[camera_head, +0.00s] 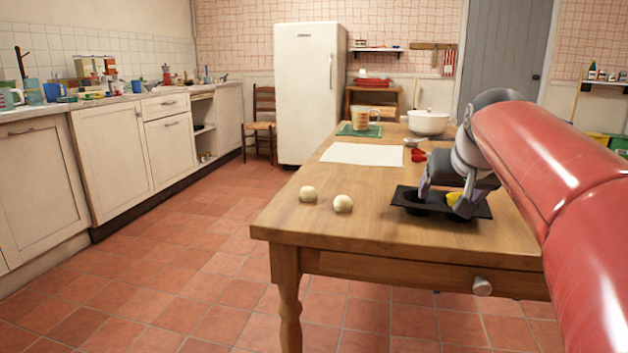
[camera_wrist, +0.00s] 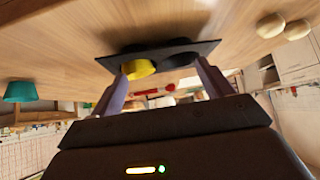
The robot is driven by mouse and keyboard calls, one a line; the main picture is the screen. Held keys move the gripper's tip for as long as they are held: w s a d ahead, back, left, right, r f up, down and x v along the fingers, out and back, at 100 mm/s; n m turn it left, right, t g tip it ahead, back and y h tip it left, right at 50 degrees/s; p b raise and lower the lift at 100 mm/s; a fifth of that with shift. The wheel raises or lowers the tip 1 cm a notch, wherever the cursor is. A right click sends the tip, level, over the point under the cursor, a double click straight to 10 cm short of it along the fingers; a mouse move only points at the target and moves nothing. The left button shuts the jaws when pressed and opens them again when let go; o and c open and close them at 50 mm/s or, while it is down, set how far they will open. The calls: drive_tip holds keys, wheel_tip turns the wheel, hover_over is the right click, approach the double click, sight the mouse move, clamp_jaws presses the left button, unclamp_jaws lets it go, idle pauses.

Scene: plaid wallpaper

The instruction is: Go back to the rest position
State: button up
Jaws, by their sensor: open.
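My gripper (camera_head: 443,196) is low over a dark muffin tray (camera_head: 484,209) at the table's near right part. Its fingers are apart, and they also show spread in the wrist view (camera_wrist: 162,72). A yellow item (camera_head: 453,198) sits in a cup of the tray, close to the fingers; it also shows in the wrist view (camera_wrist: 140,68) near the left finger. The tray also shows in the wrist view (camera_wrist: 190,49). I cannot tell whether a finger touches the yellow item or the tray. My gripper hides part of the tray.
Two pale balls (camera_head: 308,193) (camera_head: 342,203) lie on the wooden table (camera_head: 370,220) left of the tray. Behind are a white sheet (camera_head: 362,154), a red item (camera_head: 417,155), a white pot (camera_head: 428,122) and a mug (camera_head: 361,118) on a green mat. Floor on the left is clear.

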drive_tip(key=s+a+f+n+g+p, duration=0.1)
drive_tip(key=s+a+f, duration=0.3)
drive_tip(key=s, duration=0.4)
drive_tip(key=s+a+f+n+g+y+p, duration=0.1)
drive_tip(key=s+a+f, duration=0.3)
drive_tip(key=s+f, duration=0.3)
drive_tip(key=s+a+f+p, duration=0.1)
drive_tip(key=s+a+f, duration=0.3)
drive_tip(key=s, duration=0.6)
wheel_tip(320, 180, down, 2)
drive_tip(key=shift+a+f+n+g+y+p, duration=0.1)
drive_tip(key=shift+a+n+g+y+p, duration=0.1)
drive_tip(key=shift+n+g+y+p, duration=0.2)
